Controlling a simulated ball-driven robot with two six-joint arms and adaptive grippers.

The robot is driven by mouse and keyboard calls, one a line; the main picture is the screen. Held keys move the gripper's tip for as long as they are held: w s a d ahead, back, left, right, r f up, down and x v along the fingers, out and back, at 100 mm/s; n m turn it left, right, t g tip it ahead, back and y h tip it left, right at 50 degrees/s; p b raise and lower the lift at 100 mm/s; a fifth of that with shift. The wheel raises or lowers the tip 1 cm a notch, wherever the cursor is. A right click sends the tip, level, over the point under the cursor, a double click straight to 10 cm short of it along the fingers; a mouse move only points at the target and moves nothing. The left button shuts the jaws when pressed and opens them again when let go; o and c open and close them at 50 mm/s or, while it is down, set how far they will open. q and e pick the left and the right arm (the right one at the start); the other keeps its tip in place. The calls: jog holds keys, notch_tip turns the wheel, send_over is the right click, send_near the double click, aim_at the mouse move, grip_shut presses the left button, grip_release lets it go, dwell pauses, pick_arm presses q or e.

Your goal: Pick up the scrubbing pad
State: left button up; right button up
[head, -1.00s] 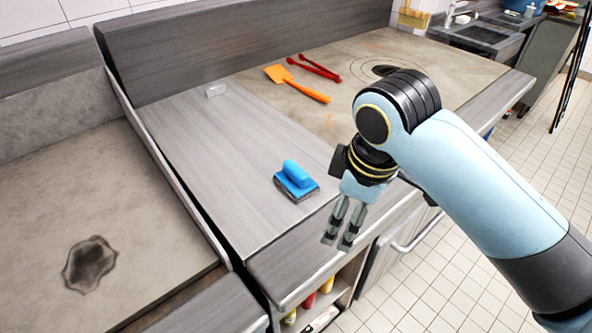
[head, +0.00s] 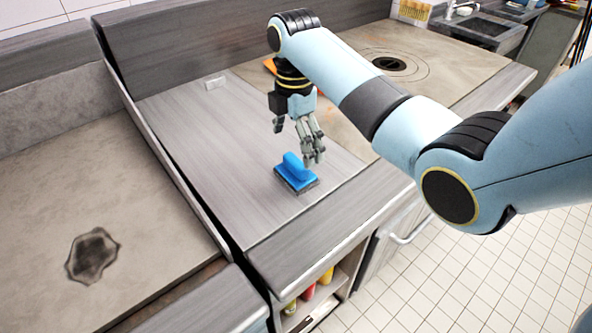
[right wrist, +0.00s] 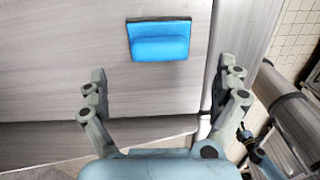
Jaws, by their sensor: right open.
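The scrubbing pad (head: 296,173) has a blue handle on a dark base and lies on the grey metal counter (head: 200,150), near its front edge. It also shows at the top middle of the right wrist view (right wrist: 159,40). My right gripper (head: 312,160) is in the head view just above and behind the pad, pointing down. In the right wrist view its two fingers (right wrist: 165,90) are spread with nothing between them, and the pad lies beyond the fingertips. I cannot tell whether a finger touches the pad in the head view. My left gripper is not in view.
A griddle surface (head: 60,190) with a dark stain (head: 92,255) lies at left, behind a raised divider. An orange utensil (head: 269,66) is mostly hidden behind my right arm. Bottles (head: 308,291) stand on a shelf below. The counter left of the pad is clear.

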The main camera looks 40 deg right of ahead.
aim_at(296, 160)
notch_tip(296, 160, down, 6)
jog(key=shift+d+r+p, duration=0.15)
jog(key=shift+p, duration=0.25)
jog(key=c, duration=1.3)
